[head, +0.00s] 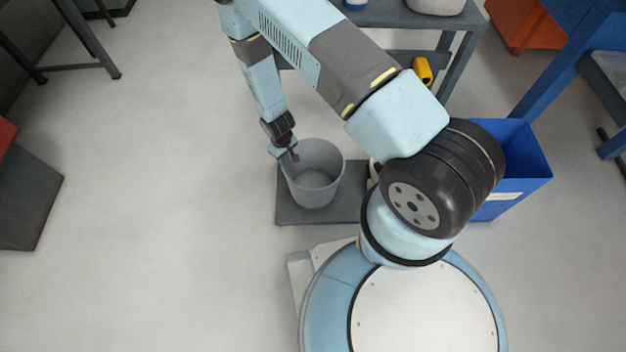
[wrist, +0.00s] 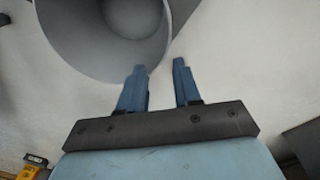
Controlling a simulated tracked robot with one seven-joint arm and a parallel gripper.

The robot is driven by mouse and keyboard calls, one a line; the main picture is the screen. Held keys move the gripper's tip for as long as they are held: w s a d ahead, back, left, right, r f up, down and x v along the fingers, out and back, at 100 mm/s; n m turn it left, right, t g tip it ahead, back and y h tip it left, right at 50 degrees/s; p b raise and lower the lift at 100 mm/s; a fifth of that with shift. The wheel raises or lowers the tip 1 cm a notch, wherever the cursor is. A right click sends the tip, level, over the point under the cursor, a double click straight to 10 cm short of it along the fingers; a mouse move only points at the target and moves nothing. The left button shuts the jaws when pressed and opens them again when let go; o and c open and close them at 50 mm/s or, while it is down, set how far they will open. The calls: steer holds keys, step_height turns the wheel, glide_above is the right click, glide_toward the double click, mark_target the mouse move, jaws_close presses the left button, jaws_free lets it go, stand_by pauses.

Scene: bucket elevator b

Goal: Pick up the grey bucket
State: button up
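The grey bucket (head: 318,182) stands upright with its open top up on a dark grey platform (head: 290,214) on the floor. My gripper (head: 291,152) is at the bucket's upper left rim in the head view. In the wrist view the bucket (wrist: 85,45) fills the upper left. There my gripper (wrist: 160,66) shows two blue fingers spread apart with a gap between them. The left fingertip overlaps the bucket's rim, and the right fingertip lies outside it. Whether the fingers touch the wall cannot be told.
A blue bin (head: 515,165) stands right of the platform, partly behind my arm. A grey shelf table (head: 395,15) with a yellow item (head: 423,70) stands behind. A dark grey box (head: 25,200) is at far left. The floor left of the bucket is clear.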

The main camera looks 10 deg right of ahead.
steer(key=s+f, duration=0.3)
steer(key=f, duration=0.2)
glide_above(294, 188)
step_height(294, 188, down, 9)
steer(key=shift+s+f, duration=0.1)
steer(key=shift+w+a+f, duration=0.1)
steer(key=shift+w+f, duration=0.05)
steer(key=shift+f, duration=1.15)
steer(key=shift+w+f, duration=0.15)
steer(key=shift+f, duration=1.15)
steer(key=shift+c, duration=0.3)
jaws_close()
